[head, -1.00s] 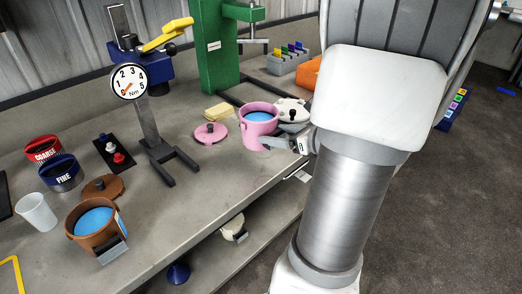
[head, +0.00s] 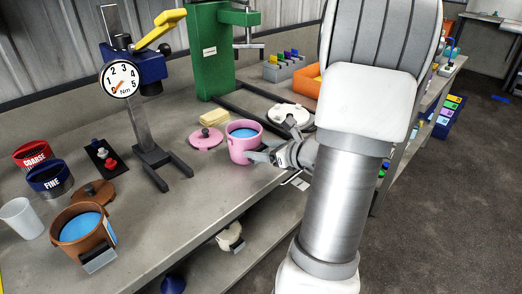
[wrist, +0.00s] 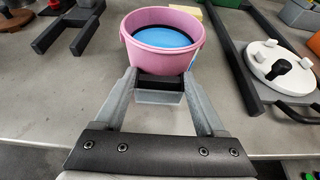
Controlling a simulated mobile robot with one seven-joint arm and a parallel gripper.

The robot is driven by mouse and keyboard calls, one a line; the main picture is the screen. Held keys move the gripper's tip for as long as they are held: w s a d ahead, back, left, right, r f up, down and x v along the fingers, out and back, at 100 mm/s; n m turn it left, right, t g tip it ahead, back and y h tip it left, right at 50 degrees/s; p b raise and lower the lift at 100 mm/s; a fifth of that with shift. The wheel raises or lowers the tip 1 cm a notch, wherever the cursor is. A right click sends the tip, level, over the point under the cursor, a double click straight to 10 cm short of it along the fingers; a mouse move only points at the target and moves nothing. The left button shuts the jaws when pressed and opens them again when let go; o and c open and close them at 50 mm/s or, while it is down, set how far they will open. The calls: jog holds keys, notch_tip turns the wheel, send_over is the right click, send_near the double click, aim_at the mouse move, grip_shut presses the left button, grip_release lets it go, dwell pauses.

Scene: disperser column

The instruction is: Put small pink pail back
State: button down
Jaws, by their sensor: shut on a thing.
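The small pink pail (head: 241,151) holds blue liquid and stands upright near the bench's front edge, beside the round pink lid (head: 206,136). The wrist view shows the pail (wrist: 163,58) straight ahead, its blue contents visible past the near rim. My gripper (wrist: 160,86) is shut on the grey and black block-like grip on the pail's near side. In the head view my gripper (head: 263,157) reaches the pail from the right. I cannot tell whether the pail's base touches the bench or hangs just above it.
A gauge stand (head: 148,130) with dark feet stands left of the pink lid. A white lid (head: 290,113) and a green stand (head: 212,60) with dark base bars lie behind. A brown pail (head: 82,232) stands front left. Bare bench (head: 200,200) lies in front.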

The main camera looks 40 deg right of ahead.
jog(key=shift+f, duration=0.15)
grip_release()
jog(key=shift+s+r, duration=0.25)
jog(key=shift+r, duration=0.1)
jog(key=p+v, duration=0.3)
jog(key=v, duration=0.8)
jog(key=shift+s, duration=0.25)
